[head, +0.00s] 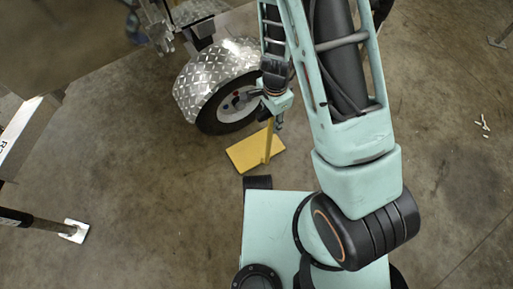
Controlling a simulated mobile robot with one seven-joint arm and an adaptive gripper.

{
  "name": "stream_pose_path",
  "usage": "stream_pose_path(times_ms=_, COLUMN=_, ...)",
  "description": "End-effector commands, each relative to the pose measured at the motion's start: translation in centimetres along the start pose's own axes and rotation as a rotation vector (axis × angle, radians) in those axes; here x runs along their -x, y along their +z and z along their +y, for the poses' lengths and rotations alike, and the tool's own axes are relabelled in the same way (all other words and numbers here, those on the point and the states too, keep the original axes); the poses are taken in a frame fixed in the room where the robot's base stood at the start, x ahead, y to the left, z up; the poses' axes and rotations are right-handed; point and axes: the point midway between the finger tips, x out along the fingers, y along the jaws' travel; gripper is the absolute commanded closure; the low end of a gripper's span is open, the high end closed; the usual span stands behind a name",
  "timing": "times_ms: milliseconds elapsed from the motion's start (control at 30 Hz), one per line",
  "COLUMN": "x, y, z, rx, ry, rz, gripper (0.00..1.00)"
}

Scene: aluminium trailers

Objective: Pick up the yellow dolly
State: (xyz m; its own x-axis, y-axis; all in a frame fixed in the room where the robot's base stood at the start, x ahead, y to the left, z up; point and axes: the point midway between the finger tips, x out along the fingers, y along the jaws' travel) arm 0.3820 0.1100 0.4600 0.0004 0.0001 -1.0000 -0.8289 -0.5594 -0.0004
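The yellow dolly (243,155) is a flat yellow plate on the concrete floor with a thin upright yellow post near its right side. It is in the middle of the head view, just in front of a trailer wheel. My gripper (276,122) hangs down at the top of the post, to the right of the wheel. A dark finger shows just right of the post. The fingers are small and partly hidden, so I cannot tell whether they are closed on the post or only beside it.
A trailer wheel (236,104) under a diamond-plate fender (206,75) stands close behind the dolly. A support leg with a white foot (75,231) is at the left. Small white bits (483,125) lie on the floor at the right. The floor left of the dolly is clear.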

Motion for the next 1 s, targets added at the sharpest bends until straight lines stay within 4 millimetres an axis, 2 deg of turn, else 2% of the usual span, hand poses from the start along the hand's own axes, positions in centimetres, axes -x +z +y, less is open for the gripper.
stream_pose_path(times_ms=100, x=0.1, y=0.0, z=0.0, rx=0.000, ry=0.000, rz=0.000, gripper=0.66)
stream_pose_path(times_ms=400, x=0.1, y=0.0, z=0.0, rx=0.000, ry=0.000, rz=0.000, gripper=0.99)
stream_pose_path(times_ms=833, x=0.4, y=-0.1, z=-0.3, rx=0.000, ry=-0.007, rz=0.003, gripper=1.00)
stream_pose_path(times_ms=1000, x=1.1, y=-0.4, z=-0.2, rx=-0.001, ry=-0.005, rz=0.002, gripper=1.00)
